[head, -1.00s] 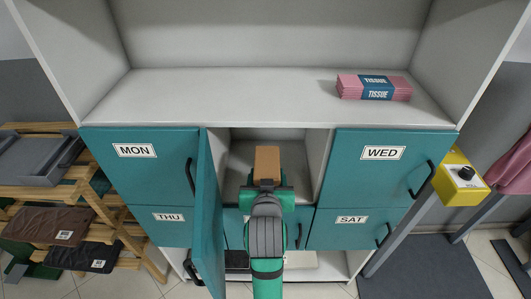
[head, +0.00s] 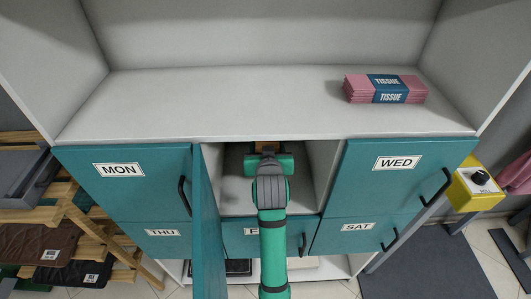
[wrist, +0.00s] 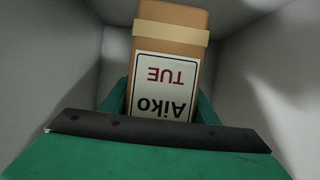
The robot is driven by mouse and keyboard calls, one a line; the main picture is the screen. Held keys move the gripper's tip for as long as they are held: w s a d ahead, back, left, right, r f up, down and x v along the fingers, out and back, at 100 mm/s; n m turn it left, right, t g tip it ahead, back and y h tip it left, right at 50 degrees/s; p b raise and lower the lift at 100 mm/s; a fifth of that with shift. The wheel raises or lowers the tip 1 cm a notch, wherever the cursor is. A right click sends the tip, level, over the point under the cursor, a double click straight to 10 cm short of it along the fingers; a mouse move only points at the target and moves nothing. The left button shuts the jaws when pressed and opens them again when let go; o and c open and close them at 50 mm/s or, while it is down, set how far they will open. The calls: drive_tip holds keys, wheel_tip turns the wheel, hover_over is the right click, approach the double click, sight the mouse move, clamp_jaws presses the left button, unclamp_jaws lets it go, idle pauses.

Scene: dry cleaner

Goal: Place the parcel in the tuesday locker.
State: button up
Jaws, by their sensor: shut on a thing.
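The parcel (wrist: 174,40) is a brown box with a pale band and a white label reading "Aiko TUE", upside down in the wrist view. Only a sliver of the parcel (head: 267,146) shows in the head view. My gripper (head: 267,158) is shut on the parcel and is inside the open compartment (head: 312,185) between the MON and WED doors. The open compartment's teal door (head: 207,240) is swung out to the left, seen nearly edge-on; its label is not visible. Grey compartment walls (wrist: 245,75) surround the parcel in the wrist view. Whether the parcel touches the floor is unclear.
Closed teal doors MON (head: 125,190) and WED (head: 385,185) flank the opening, with THU, a partly hidden F-labelled door and SAT below. Pink tissue packs (head: 385,89) lie on the shelf (head: 220,105) above. A yellow box (head: 476,190) with a knob stands right.

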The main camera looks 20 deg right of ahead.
wheel_tip(320, 180, down, 4)
drive_tip(key=shift+s+f, duration=0.1)
drive_tip(key=shift+f, duration=0.1)
drive_tip(key=shift+w+f, duration=0.2)
drive_tip(key=shift+w, duration=0.05)
drive_tip(key=shift+f, duration=0.2)
drive_tip(key=o, duration=1.3)
drive_tip(key=shift+o, duration=0.2)
drive_tip(key=shift+s+r, duration=0.1)
drive_tip(key=shift+r, duration=0.1)
drive_tip(key=v, duration=1.1)
drive_tip(key=shift+s, duration=0.4)
